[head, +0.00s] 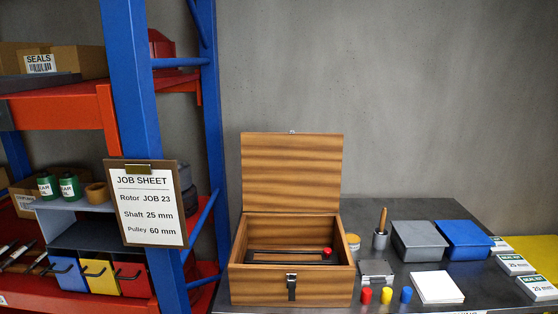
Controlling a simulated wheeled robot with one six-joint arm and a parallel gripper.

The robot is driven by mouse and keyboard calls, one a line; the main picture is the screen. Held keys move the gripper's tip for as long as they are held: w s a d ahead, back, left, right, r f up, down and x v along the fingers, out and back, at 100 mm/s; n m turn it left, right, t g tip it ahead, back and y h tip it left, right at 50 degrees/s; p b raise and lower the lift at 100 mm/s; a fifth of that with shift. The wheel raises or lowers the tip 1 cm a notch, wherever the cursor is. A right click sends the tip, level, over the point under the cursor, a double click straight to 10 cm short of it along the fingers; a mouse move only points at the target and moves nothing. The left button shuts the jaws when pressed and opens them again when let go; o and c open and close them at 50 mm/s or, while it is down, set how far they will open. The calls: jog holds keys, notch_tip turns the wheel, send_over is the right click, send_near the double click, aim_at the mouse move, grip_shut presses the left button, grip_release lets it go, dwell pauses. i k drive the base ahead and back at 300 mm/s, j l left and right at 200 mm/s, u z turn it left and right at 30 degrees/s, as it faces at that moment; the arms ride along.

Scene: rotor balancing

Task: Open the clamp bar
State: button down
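A wooden box (291,287) stands on the left end of the grey bench with its lid (291,170) raised upright at the back. A black latch (292,287) hangs on its front. Inside, a dark bar (290,256) lies across the box, with a red knob (327,252) at its right end. This looks like the clamp bar, and it appears to lie flat. What is beneath it is mostly hidden by the front wall. My gripper is not in this view.
On the bench (455,283) right of the box are a grey metal block (376,271), red, yellow and blue pegs, a white pad (437,287), and grey (419,240) and blue bins (464,239). A shelf rack (137,80) with a job sheet (150,205) stands left.

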aim_at(329, 256)
jog(key=i+l+u, duration=0.1)
jog(key=i+u, duration=0.15)
jog(key=i, duration=0.25)
jog(key=i+l+u, duration=0.25)
jog(key=i, duration=0.2)
jog(key=j, duration=0.1)
